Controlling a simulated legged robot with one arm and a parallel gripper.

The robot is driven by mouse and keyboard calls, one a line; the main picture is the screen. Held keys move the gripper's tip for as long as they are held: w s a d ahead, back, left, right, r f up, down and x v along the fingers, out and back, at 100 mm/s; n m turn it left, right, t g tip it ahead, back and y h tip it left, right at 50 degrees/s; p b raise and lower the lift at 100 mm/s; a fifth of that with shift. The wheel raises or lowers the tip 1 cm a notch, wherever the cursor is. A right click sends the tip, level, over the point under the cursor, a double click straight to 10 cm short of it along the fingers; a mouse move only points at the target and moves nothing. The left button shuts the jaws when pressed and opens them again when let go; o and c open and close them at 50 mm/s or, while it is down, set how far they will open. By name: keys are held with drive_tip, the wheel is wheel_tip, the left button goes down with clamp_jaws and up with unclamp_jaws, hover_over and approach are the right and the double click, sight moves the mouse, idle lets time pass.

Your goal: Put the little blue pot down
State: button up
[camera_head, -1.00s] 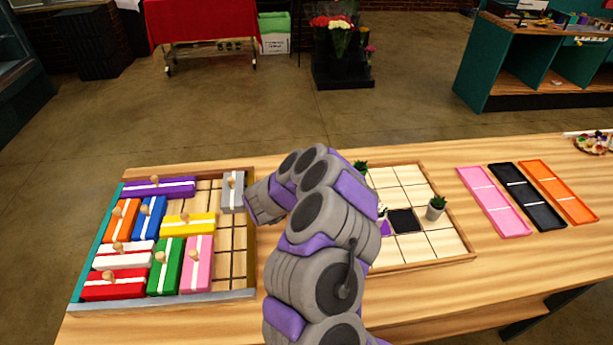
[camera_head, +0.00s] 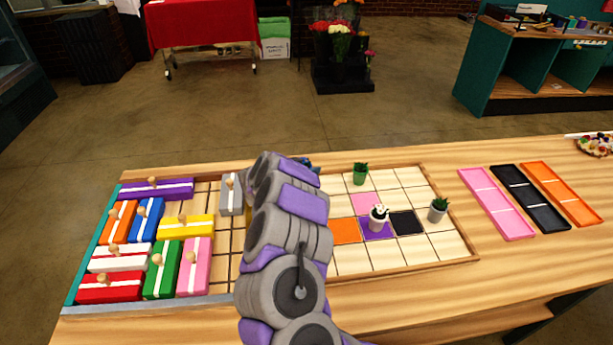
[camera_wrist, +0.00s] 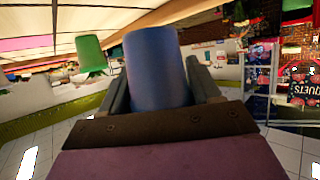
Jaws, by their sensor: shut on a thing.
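The little blue pot (camera_wrist: 157,68) fills the middle of the wrist view. My gripper (camera_wrist: 158,82) is shut on it, one finger at each side. In the head view my arm hides most of the gripper and pot; a small dark blue patch shows past the arm near the board's far edge. The wooden grid board (camera_head: 450,246) lies on the table beyond and right of my arm. It bears a green pot (camera_head: 360,178), a white-flowered pot (camera_head: 378,222) and a grey potted plant (camera_head: 438,213). A green pot (camera_wrist: 88,52) also shows in the wrist view.
Coloured squares on the board are pink (camera_head: 365,204), orange (camera_head: 344,231), purple (camera_head: 377,233) and black (camera_head: 406,223). A left tray (camera_head: 225,298) holds several knobbed blocks. Pink (camera_head: 497,205), black (camera_head: 530,198) and orange (camera_head: 561,194) trays lie right. Several pale board squares are bare.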

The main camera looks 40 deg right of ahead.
wheel_tip(320, 180, down, 4)
drive_tip(key=shift+r+b, duration=0.1)
drive_tip(key=shift+b, duration=0.75)
drive_tip(key=shift+r, duration=0.15)
drive_tip(key=o, duration=1.5)
drive_tip(key=shift+c, duration=0.2)
